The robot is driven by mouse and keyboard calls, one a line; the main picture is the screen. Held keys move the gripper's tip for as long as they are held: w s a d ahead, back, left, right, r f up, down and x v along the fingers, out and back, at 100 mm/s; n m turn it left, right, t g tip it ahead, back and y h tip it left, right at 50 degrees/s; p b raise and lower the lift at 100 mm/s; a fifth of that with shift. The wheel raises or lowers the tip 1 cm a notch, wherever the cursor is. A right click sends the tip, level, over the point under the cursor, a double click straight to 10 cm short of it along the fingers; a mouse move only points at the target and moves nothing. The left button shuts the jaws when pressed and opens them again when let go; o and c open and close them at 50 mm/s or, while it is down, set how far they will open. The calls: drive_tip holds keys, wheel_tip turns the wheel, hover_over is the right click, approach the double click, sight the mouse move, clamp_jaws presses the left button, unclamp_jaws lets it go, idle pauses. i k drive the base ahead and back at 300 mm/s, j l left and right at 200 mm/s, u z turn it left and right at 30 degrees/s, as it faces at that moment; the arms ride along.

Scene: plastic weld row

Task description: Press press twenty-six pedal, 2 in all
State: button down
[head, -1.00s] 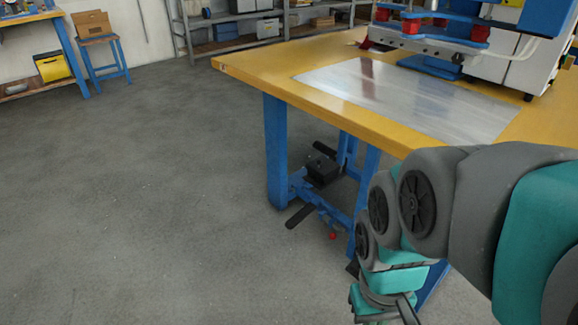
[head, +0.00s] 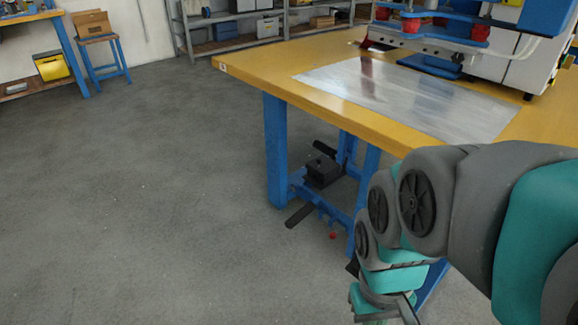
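A press machine (head: 440,30) in blue, white and red stands on a yellow-topped table (head: 240,67) with blue legs. Below the table, a black pedal (head: 299,215) sticks out to the left from a blue floor-level bar. A black box (head: 322,170) with a black bar sits on the same frame, and a small red knob (head: 332,236) is near the pedal. I cannot read a number on the press. My arm hangs at the right. Its lower end, with part of my gripper (head: 407,308), is at the bottom edge, right of and apart from the pedal. The fingers are mostly cut off.
A shiny metal plate (head: 410,97) lies on the tabletop. Open grey floor (head: 130,210) spreads left of the table. A blue stool with a cardboard box (head: 93,22), a yellow case (head: 52,66) and grey shelving (head: 230,44) stand along the back wall.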

sight(308, 208)
drive_tip(key=j+z, duration=0.1)
drive_tip(key=z, duration=0.85)
drive_tip(key=j+z, duration=0.35)
drive_tip(key=j, duration=0.2)
drive_tip(key=j+z, duration=0.35)
drive_tip(key=j, duration=0.2)
drive_tip(key=j+z, duration=0.3)
drive_tip(key=j, duration=0.25)
drive_tip(key=k+j+z, duration=0.2)
drive_tip(key=j+z, duration=0.15)
drive_tip(key=j, duration=0.15)
drive_tip(key=k+j, duration=0.1)
drive_tip(key=j, duration=0.2)
drive_tip(key=k+j, duration=0.1)
drive_tip(key=j, duration=0.25)
drive_tip(key=k+j, duration=0.1)
drive_tip(key=j, duration=0.2)
drive_tip(key=k+j, duration=0.15)
drive_tip(key=j, duration=0.2)
